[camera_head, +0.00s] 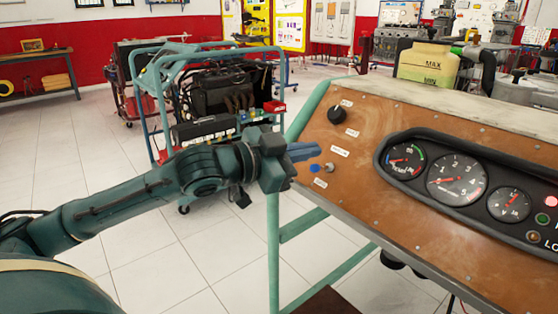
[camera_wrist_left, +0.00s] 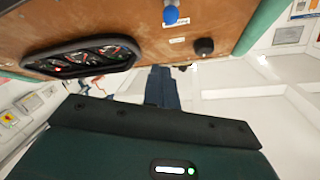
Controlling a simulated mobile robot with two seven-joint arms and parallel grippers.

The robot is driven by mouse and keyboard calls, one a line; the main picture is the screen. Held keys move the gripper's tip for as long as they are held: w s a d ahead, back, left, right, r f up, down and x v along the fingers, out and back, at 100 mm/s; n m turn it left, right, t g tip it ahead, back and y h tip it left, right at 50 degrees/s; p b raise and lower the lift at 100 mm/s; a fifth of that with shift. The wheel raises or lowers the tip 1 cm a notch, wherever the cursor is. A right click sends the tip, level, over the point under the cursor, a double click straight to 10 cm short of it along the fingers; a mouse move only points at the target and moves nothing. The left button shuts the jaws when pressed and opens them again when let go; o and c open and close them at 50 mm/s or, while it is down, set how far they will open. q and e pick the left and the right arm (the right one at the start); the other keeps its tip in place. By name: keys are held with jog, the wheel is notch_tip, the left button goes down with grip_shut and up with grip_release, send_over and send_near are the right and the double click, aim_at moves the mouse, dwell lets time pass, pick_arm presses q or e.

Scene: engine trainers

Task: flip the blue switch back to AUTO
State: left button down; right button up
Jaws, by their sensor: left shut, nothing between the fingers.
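The blue switch (camera_head: 315,168) is a small blue cap near the left end of the brown engine-trainer panel (camera_head: 365,155). It also shows at the top of the left wrist view (camera_wrist_left: 170,15). Small white labels sit around it, too small to read, so I cannot tell its setting. My left gripper (camera_head: 305,152) is shut and empty, its bluish fingers pointing toward the panel just above the switch in the head view. In the left wrist view the shut fingers (camera_wrist_left: 161,85) look apart from the switch. My right gripper is out of view.
A black knob (camera_head: 337,114) sits above the switch on the panel. A black-framed gauge cluster (camera_head: 456,181) is to the right. A green frame (camera_head: 273,235) edges the panel's left side. Another engine stand (camera_head: 215,92) stands behind my arm. Tiled floor lies open at left.

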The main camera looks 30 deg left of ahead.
pick_arm(q)
jog(key=shift+f+b+v, duration=0.25)
jog(key=shift+v, duration=0.7)
jog(key=shift+f+b+v, duration=0.2)
jog(key=shift+v, duration=0.75)
jog(key=shift+f+b+v, duration=0.25)
jog(key=shift+v, duration=0.7)
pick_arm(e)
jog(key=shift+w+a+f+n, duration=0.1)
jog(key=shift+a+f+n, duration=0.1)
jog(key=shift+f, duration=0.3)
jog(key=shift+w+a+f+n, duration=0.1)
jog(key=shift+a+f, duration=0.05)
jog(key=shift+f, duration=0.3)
pick_arm(q)
jog(key=shift+s, duration=0.15)
